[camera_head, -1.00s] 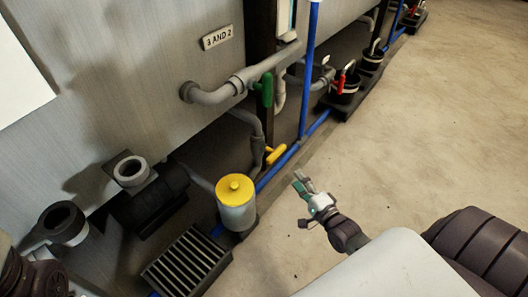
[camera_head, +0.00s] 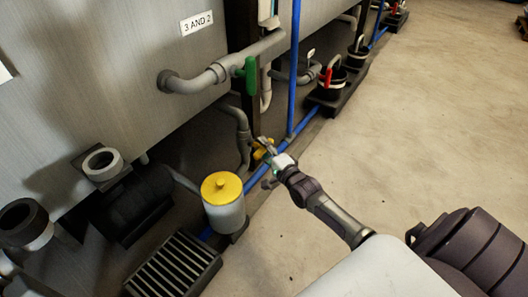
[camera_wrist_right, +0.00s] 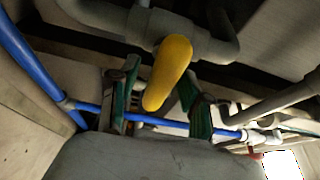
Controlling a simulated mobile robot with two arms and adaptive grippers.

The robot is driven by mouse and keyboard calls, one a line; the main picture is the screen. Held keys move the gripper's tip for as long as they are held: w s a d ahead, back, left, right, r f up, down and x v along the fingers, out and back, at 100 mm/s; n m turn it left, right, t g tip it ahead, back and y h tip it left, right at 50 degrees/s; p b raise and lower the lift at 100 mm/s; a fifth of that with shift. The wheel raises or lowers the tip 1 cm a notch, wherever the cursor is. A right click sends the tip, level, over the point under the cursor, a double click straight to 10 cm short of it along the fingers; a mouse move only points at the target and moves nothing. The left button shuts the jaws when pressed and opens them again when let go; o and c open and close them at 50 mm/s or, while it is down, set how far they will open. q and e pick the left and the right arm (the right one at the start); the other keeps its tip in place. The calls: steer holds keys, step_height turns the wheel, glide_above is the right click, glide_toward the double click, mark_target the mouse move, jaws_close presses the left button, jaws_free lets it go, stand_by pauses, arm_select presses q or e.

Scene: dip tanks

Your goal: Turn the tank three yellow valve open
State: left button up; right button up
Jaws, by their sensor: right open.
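The yellow valve handle (camera_wrist_right: 170,72) sits on a grey pipe in the right wrist view, above and between the two fingers of my right gripper (camera_wrist_right: 160,105). The fingers are apart, one on each side of the handle's lower end; I cannot tell whether they touch it. In the head view the yellow valve (camera_head: 262,150) is low near the floor, partly hidden by my right gripper (camera_head: 266,160). My left gripper is not in view.
A green valve handle (camera_head: 251,77) is on the grey pipe above. A blue pipe (camera_head: 294,70) rises just behind my gripper. A yellow-lidded canister (camera_head: 223,200) and a grate (camera_head: 172,266) stand at the lower left. Open floor (camera_head: 430,130) lies to the right.

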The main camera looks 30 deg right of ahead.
jaws_close()
